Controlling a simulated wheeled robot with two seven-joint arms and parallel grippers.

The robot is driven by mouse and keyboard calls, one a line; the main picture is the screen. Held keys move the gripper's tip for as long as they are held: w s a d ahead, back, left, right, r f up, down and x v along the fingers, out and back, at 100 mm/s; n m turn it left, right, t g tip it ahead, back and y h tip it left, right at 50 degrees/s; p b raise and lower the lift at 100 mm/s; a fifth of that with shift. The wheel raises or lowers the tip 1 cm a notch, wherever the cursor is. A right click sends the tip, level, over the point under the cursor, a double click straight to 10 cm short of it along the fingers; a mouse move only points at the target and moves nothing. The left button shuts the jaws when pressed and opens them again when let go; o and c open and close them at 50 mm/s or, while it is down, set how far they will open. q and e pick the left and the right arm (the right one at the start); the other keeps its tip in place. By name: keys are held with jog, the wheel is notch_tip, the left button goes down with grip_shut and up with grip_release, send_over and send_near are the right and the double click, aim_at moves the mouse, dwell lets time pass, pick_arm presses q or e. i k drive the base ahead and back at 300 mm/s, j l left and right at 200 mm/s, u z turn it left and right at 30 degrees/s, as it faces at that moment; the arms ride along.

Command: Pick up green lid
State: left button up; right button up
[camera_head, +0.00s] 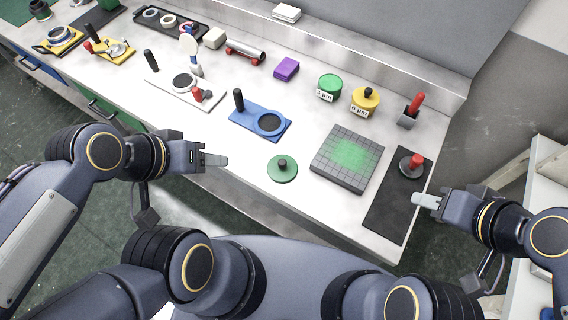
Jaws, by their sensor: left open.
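The green lid (292,173) is a flat green disc with a dark knob in its middle. It lies on the bench near the front edge, left of the gridded plate. My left gripper (222,160) is open and empty, to the left of the lid and apart from it. My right gripper (418,199) is at the right, by the front of the black mat, far from the lid; its fingers overlap in this view, so its opening is unclear. A green jar (328,90) labelled 3 µm stands further back without a knob on top.
The gridded plate (331,168) with green powder is right of the lid. A blue fixture (245,119) with an upright black handle is behind-left. A yellow jar (365,101), purple block (286,69) and black mat (385,217) are nearby. Bench is clear around the lid.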

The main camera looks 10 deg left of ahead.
aim_at(282, 169)
jog(key=z, duration=0.7)
jog(key=k+j+z, duration=0.25)
jog(key=j+z, duration=0.25)
jog(key=k+j+z, duration=0.35)
jog(key=z, duration=0.15)
